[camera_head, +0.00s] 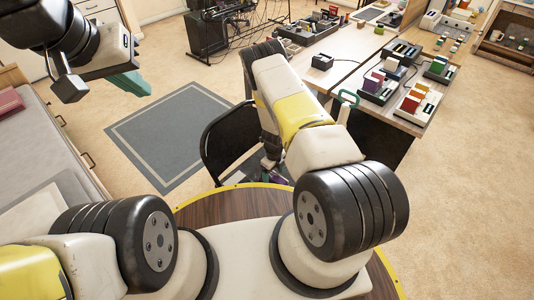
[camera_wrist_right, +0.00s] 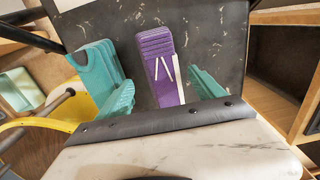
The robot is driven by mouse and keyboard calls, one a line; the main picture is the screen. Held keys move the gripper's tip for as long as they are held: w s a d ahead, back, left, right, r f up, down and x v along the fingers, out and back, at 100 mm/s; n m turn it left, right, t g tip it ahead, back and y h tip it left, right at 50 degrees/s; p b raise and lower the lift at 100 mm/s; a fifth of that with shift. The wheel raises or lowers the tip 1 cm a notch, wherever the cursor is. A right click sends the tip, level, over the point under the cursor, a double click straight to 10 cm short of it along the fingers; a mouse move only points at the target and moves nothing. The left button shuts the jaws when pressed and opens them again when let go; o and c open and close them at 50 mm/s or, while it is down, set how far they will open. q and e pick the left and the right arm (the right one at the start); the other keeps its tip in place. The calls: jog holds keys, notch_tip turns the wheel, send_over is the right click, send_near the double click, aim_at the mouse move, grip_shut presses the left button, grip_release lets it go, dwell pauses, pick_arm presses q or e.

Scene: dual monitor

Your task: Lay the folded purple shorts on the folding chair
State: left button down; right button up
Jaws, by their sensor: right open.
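The purple shorts (camera_wrist_right: 165,75), folded in a stack with white stripes, lie on the worn dark seat of the folding chair (camera_wrist_right: 215,30) in the right wrist view. My right gripper (camera_wrist_right: 143,62) has its teal fingers spread on either side of the shorts, with visible gaps. In the head view, the black folding chair (camera_head: 222,138) stands in the middle, and my right arm covers much of it. Only a small purple patch of the shorts (camera_head: 281,181) shows there. My left gripper (camera_head: 130,83) is raised at the upper left, away from the chair; its finger opening is unclear.
A grey rug (camera_head: 165,135) lies left of the chair. A desk (camera_head: 350,45) with several boxes and organisers stands behind it to the right. A grey-topped cabinet (camera_head: 35,145) runs along the left. The floor at the right is clear.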

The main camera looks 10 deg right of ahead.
notch_tip(320, 180, up, 8)
jog(key=shift+f, duration=0.2)
jog(key=w+a+r+n+t+y, duration=0.1)
jog(key=w+a+r+n, duration=0.1)
jog(key=r, duration=0.6)
jog(key=w+a+r+n+y, duration=0.1)
jog(key=w+r+n, duration=0.15)
jog(key=r, duration=0.65)
notch_tip(320, 180, up, 28)
jog(key=r+n+t+y, duration=0.1)
jog(key=n+t+y, duration=0.1)
jog(key=n, duration=1)
send_over(273, 177)
jog(key=s+a, duration=0.5)
jog(key=s+d+r+n+t+h, duration=0.1)
jog(key=s+r+n, duration=0.4)
jog(key=s, duration=0.4)
jog(key=s+d+r+n+t, duration=0.2)
jog(key=s+r+n, duration=0.3)
jog(key=s, duration=0.5)
jog(key=shift+d+r+n+h, duration=0.25)
jog(key=shift+r+n+h, duration=0.15)
jog(key=shift+n, duration=0.85)
